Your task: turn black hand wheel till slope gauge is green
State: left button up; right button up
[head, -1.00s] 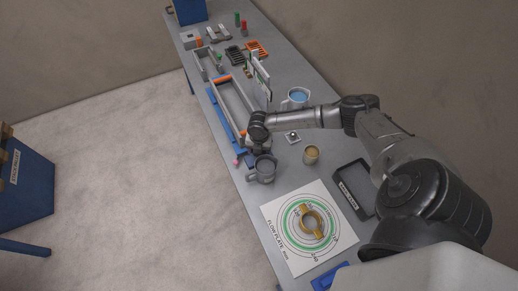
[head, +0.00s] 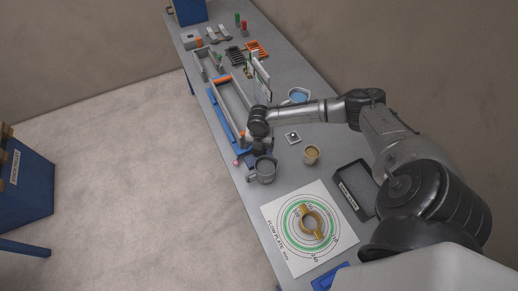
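My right arm reaches in from the right. Its gripper (head: 257,146) points down at the near end of a long blue-based frame with grey rails (head: 229,108) and an orange bar at its far end. The fingers are small and partly hidden by the wrist, so I cannot tell whether they are open or shut. I cannot make out the black hand wheel; the wrist covers that end of the frame. An upright white panel with some green (head: 260,72) stands beside the frame, but I cannot read a slope gauge on it. My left gripper is not in view.
A grey mug (head: 263,170) stands close in front of the gripper.

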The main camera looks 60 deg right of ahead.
notch_tip(320, 180, up, 11)
jog(key=shift+f, duration=0.15)
dwell(0.4)
